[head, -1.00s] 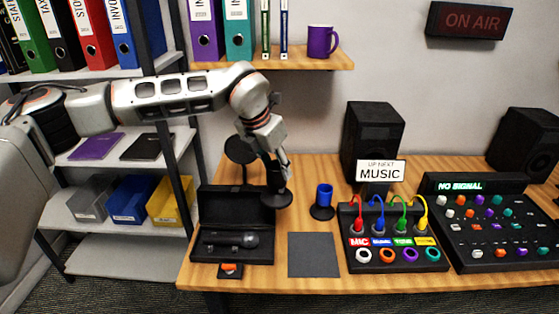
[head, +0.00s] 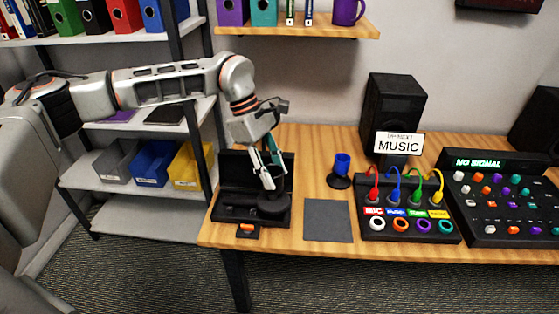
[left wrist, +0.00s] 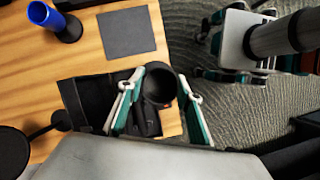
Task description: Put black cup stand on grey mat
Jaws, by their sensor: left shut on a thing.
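The black cup stand (head: 271,207) is in my left gripper (head: 266,183), which is shut on it over the open black case. In the left wrist view, the fingers of the left gripper (left wrist: 150,95) stand on either side of the dark stand (left wrist: 159,82), and its round end shows. The grey mat (head: 328,220) lies flat and empty on the desk, to the right of the case; it also shows in the left wrist view (left wrist: 125,32). What looks like my right gripper (left wrist: 216,55) shows small at upper right of the left wrist view; its finger state is unclear.
The open black case (head: 225,190) is left of the mat. A blue cup (head: 342,163) on a black base stands behind the mat. A cable box (head: 405,207) with coloured plugs is right of the mat. The desk's front edge is close to the mat.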

